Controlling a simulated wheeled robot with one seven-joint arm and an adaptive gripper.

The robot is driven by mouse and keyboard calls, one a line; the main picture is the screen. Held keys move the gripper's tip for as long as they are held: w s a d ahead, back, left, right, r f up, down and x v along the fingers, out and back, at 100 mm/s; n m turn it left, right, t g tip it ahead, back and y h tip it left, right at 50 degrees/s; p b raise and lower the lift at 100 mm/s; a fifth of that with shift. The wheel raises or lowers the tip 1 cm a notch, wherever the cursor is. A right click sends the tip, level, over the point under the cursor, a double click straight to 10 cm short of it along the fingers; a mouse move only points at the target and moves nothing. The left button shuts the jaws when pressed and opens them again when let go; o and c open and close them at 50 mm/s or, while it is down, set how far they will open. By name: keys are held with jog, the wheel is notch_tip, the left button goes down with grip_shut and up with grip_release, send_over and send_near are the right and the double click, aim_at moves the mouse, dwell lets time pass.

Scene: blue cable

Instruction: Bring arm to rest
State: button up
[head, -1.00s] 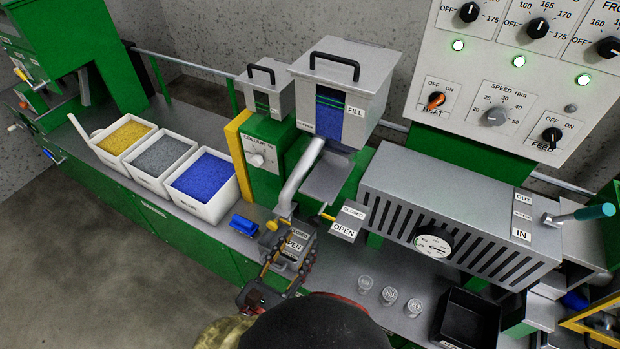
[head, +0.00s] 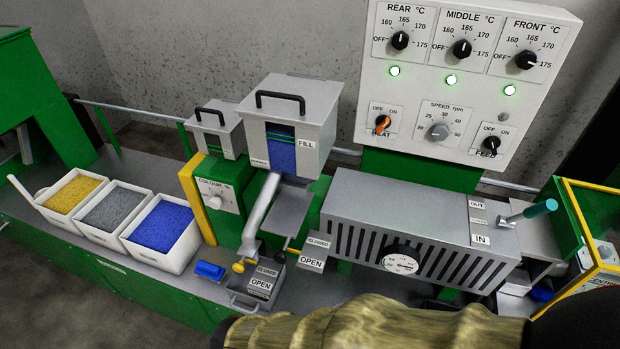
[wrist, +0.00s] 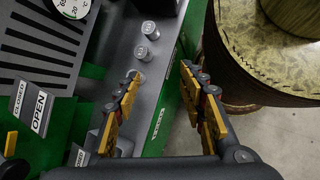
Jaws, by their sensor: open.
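My gripper (wrist: 161,72) shows in the wrist view with its yellow-padded fingers spread apart. Nothing is held between them; the grey bench edge and green bench front lie beyond. In the head view my gripper is out of sight, and part of my arm (head: 370,325) stretches across the bottom right, hiding the front of the bench there. I cannot tell how far the fingers are from the bench.
The slotted grey machine housing (head: 345,240) stands behind my arm. A metal tray (head: 255,292) labelled OPEN sits under the spout, with a blue block (head: 210,270) beside it. White bins (head: 160,235) of pellets stand at left. Floor (wrist: 285,125) shows right of the bench.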

jog(key=w+d+r+m+t+y, duration=0.1)
jog(key=w+d+r+m+y, duration=0.1)
jog(key=d+r+m, duration=0.5)
jog(key=w+d+r+m+t+y, duration=0.1)
jog(key=d+r+m+y, duration=0.3)
jog(key=d+r+m, duration=0.4)
notch_tip(320, 180, up, 4)
jog(key=w+m, duration=0.1)
jog(key=m, duration=0.1)
jog(key=shift+w+m, duration=0.2)
jog(key=shift+m, duration=0.1)
